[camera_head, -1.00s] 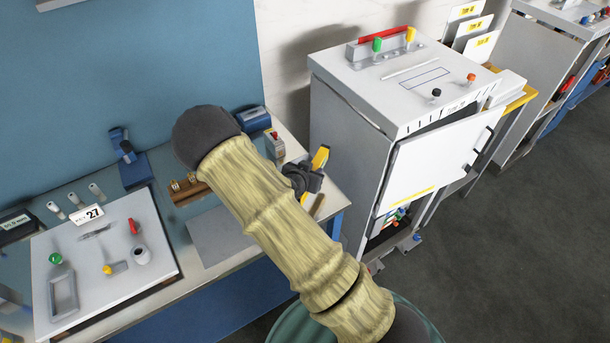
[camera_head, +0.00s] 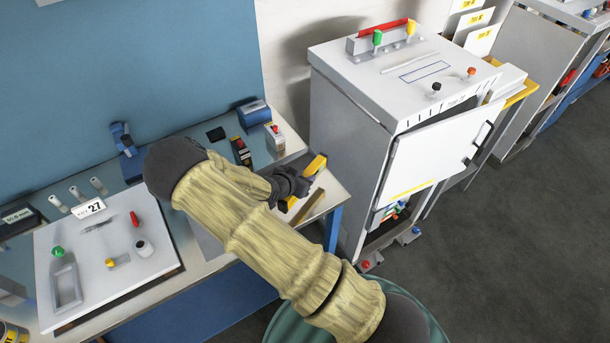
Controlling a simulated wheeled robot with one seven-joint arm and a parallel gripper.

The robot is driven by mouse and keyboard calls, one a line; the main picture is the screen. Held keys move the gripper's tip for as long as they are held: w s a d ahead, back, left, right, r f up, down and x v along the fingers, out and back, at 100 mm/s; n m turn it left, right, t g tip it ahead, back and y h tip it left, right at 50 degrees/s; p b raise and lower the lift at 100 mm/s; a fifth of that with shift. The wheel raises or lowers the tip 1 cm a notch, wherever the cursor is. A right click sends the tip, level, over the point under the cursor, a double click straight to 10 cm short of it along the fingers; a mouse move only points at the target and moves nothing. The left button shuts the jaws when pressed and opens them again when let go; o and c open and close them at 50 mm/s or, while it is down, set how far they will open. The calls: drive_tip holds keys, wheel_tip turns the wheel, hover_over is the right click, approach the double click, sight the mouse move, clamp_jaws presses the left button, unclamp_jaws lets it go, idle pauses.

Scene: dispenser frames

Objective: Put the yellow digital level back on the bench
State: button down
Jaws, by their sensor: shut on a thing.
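The yellow digital level (camera_head: 316,164) shows as a yellow bar at the right end of the bench (camera_head: 330,190). My gripper (camera_head: 292,186), dark grey, is shut on the level, and its fingers hide the level's middle. A yellow part also shows below the fingers. The level is at or just above the bench top; I cannot tell whether it touches. My sleeved arm crosses the picture and hides part of the bench.
A brown bar (camera_head: 307,208) lies close to the gripper at the bench's front edge. A small grey box (camera_head: 274,138) and a blue device (camera_head: 253,114) stand behind. A white board (camera_head: 100,285) fills the left. A grey cabinet (camera_head: 350,130) with an open door stands right.

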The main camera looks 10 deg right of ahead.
drive_tip(key=shift+f+b, duration=2.05)
drive_tip(key=shift+f, duration=0.85)
drive_tip(key=shift+f+b, duration=0.4)
drive_tip(key=shift+f, duration=0.15)
drive_tip(key=c, duration=1.1)
unclamp_jaws()
drive_tip(key=shift+o, duration=0.2)
drive_tip(key=shift+s+a, duration=0.1)
drive_tip(key=v, duration=1.7)
drive_tip(key=shift+r, duration=0.2)
